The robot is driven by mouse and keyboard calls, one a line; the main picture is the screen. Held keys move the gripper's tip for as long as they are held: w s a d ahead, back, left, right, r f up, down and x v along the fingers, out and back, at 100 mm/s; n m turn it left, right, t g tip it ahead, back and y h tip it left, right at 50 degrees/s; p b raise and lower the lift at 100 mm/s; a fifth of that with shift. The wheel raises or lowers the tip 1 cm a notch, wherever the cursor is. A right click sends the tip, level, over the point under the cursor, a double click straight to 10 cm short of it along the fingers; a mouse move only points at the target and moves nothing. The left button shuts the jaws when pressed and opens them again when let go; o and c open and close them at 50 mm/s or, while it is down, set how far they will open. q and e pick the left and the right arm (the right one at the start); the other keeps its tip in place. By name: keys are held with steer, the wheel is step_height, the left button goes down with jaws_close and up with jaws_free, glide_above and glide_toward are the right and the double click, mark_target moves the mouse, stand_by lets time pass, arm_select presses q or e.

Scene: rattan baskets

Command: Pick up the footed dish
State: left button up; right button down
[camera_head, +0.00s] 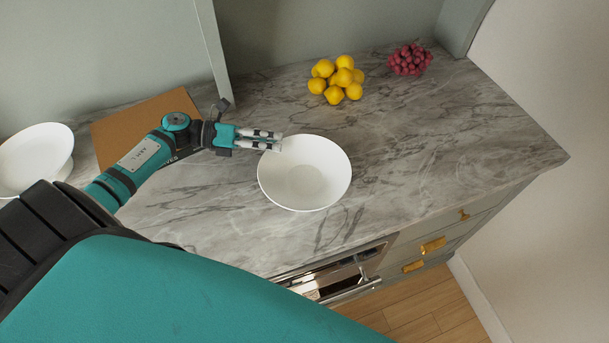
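A round white dish (304,180) stands on the marble counter in the middle of the head view, seen from above. Whether it has a foot is hidden. A second white dish (30,160) at the left edge is partly cut off, with a foot showing under its bowl. My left gripper (280,141) is at the upper left rim of the middle dish, its fingers pointing right. The fingers lie close together with a narrow gap and overlap the rim. I cannot tell whether they pinch it. My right gripper is not in view.
A brown board (130,126) lies beneath my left forearm. A pile of yellow fruit (338,80) and a bunch of red grapes (409,60) lie at the back. The marble counter (440,130) is clear to the right of the middle dish. Drawers with brass handles are below.

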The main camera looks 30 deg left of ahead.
mark_target(290, 144)
arm_select(q)
steer(key=shift+w+d, duration=0.2)
steer(key=shift+d, duration=0.15)
steer(key=p+x, duration=0.1)
steer(key=x, duration=0.3)
steer(key=shift+r+p, duration=0.1)
steer(key=shift+p, duration=0.3)
steer(key=shift+w+d+f, duration=0.25)
steer(key=shift+w+d, duration=0.05)
steer(key=shift+d, duration=0.15)
steer(key=c, duration=0.6)
jaws_close()
